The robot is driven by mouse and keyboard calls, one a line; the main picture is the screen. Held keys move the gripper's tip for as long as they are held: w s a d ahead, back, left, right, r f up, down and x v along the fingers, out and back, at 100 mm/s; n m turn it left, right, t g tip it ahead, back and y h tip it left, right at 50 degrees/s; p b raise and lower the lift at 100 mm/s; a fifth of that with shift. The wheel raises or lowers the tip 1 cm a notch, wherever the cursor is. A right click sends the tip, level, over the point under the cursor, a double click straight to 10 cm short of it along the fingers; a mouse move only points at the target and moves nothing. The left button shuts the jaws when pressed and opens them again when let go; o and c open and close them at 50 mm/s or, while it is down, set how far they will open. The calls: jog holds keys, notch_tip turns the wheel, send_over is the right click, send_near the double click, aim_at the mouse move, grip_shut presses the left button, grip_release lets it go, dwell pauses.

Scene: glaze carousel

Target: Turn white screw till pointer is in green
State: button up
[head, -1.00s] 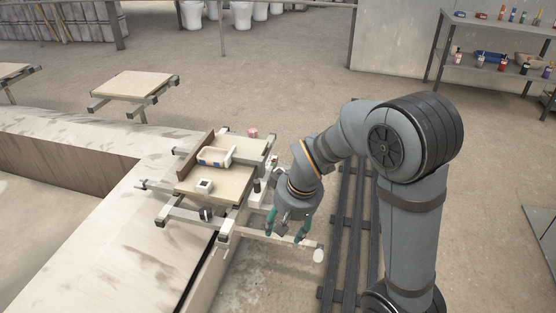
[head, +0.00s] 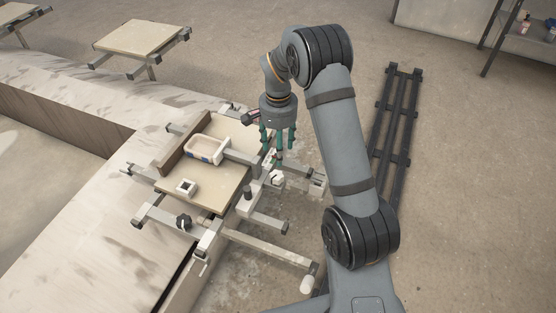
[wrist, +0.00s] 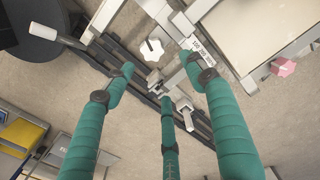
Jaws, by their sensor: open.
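A white star-shaped screw (wrist: 151,49) shows in the wrist view, beyond the fingertips on the side of the carousel's frame. In the head view a white knob (head: 277,177), seemingly the same screw, is just below my gripper (head: 278,152). My gripper (wrist: 170,82) has three green fingers, spread open and empty. They point down at the frame and look apart from the screw. A white scale strip (wrist: 201,48) with dark figures lies right of the screw in the wrist view. I cannot make out the pointer or a green zone.
A pink knob (wrist: 283,67) sits farther right in the wrist view. A black knob (head: 183,221) is on the frame's near side. A white-ended bar (head: 307,284) juts out.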

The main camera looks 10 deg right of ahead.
aim_at(277, 174)
jog(key=shift+m, duration=0.7)
jog(key=f, duration=0.3)
jog(key=f+b, duration=0.1)
jog(key=f, duration=0.2)
jog(key=s+f, duration=0.1)
jog(key=f, duration=0.3)
jog(key=shift+s+a, duration=0.1)
jog(key=shift+a, duration=0.2)
jog(key=c, duration=0.3)
jog(key=shift+r, duration=0.1)
jog(key=c, duration=0.8)
